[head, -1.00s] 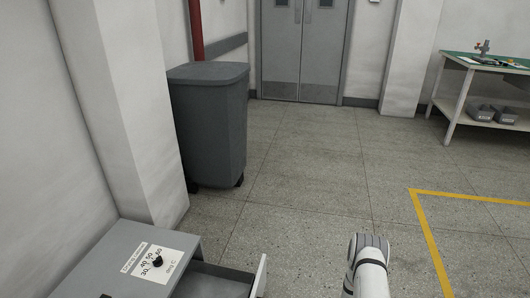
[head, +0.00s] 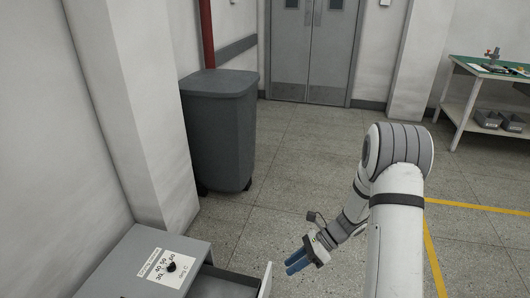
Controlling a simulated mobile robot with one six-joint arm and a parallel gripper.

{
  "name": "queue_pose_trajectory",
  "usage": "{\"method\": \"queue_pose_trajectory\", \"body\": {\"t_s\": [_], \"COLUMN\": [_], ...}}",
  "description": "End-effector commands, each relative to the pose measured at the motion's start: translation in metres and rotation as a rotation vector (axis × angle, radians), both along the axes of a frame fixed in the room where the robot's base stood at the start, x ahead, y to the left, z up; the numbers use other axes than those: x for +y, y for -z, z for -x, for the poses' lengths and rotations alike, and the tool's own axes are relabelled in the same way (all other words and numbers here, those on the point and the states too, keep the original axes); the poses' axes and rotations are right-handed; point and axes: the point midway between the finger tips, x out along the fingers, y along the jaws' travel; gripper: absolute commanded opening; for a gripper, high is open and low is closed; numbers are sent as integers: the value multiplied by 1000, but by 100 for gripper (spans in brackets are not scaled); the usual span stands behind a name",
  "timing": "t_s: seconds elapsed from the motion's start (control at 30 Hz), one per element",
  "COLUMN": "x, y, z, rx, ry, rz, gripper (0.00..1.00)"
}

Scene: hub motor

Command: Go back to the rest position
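My gripper (head: 297,263) shows in the head view at the lower middle, at the end of my white arm. Its blue fingers point left and down, toward the open drawer of the grey cabinet. The two fingers lie close together in this view, and I cannot tell whether they are open or shut. I see nothing held between them. The gripper appears to be right of the drawer front (head: 266,282), with a small gap between them in the picture.
The grey cabinet (head: 125,272) with a dial (head: 171,267) stands at lower left, its drawer pulled out. A grey bin (head: 220,130) stands by the wall pillar. A workbench (head: 477,72) with bins below is at far right. The floor (head: 310,150) between is clear.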

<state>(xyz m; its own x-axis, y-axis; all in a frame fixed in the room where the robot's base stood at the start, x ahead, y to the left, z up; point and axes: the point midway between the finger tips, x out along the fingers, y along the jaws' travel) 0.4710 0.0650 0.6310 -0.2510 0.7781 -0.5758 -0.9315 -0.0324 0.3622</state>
Motion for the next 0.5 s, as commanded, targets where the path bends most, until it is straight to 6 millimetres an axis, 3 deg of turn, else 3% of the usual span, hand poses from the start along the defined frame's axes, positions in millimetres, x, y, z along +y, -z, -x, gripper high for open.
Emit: {"method": "queue_pose_trajectory", "body": {"t_s": [0.03, 0.1, 0.5], "x": [0, -2, -16], "y": [-30, -57, -199], "z": [3, 11, 62], "rx": [-59, -137, -555], "ry": [-52, -132, -597], "rz": [20, 47, 209], "gripper": [30, 30, 30]}}
